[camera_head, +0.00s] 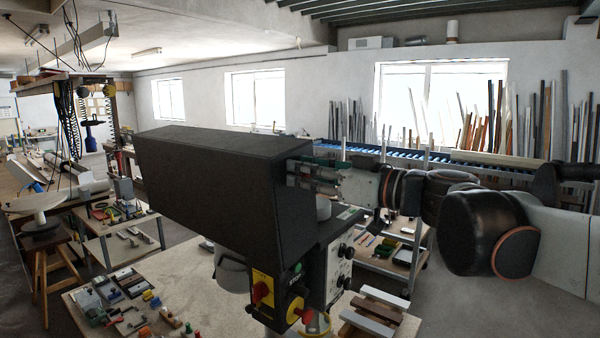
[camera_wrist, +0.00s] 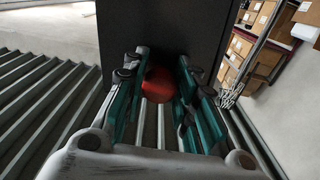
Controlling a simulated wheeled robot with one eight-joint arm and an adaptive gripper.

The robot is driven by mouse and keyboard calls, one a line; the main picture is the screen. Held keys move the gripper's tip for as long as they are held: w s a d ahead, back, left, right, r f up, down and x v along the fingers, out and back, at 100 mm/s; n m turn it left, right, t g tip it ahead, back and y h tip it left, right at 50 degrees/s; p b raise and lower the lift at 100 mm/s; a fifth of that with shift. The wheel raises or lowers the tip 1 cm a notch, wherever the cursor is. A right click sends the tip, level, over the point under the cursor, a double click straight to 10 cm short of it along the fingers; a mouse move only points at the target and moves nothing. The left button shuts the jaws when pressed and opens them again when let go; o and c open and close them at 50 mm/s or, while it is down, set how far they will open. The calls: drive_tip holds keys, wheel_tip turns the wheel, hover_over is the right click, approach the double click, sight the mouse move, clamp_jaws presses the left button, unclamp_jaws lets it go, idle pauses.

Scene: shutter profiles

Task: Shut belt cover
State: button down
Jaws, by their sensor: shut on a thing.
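The belt cover (camera_head: 205,180) is a long dark box over the top of the drill press, in the middle of the head view. Its dark face also fills the upper middle of the wrist view (camera_wrist: 170,25). A round red knob (camera_wrist: 159,86) shows in front of that face. My gripper (camera_head: 302,172) reaches in from the right at the cover's right end. In the wrist view its green-padded fingers (camera_wrist: 163,75) stand on both sides of the knob and are shut on it. The knob is hidden in the head view. I cannot tell whether a gap remains under the cover.
Below the cover is a control box (camera_head: 283,292) with a yellow-and-red switch and buttons. The workbench (camera_head: 215,318) holds small tools and wooden blocks. A shelf cart (camera_head: 385,245) stands behind my arm. A blue roller conveyor (camera_head: 400,155) runs along the back wall.

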drive_tip(key=shift+w, duration=0.1)
drive_tip(key=shift+w+d+r+m, duration=0.3)
drive_tip(key=shift+w+d, duration=0.1)
drive_tip(key=w+d+f+m+b, duration=0.2)
drive_tip(key=w+d+m+b, duration=0.1)
drive_tip(key=w+d+m, duration=0.5)
drive_tip(key=w+d+f+m+b, duration=0.25)
drive_tip(key=w+d+m, duration=0.3)
drive_tip(key=w, duration=0.45)
drive_tip(key=w+d+f+m+b, duration=0.4)
drive_tip(key=f+m, duration=0.1)
drive_tip(key=f, duration=0.4)
drive_tip(key=shift+w+d+f, duration=0.2)
drive_tip(key=shift+w+f, duration=0.05)
drive_tip(key=shift+w, duration=0.15)
drive_tip(key=shift+f+m, duration=0.1)
drive_tip(key=shift+m, duration=0.15)
drive_tip(key=c, duration=1.3)
unclamp_jaws()
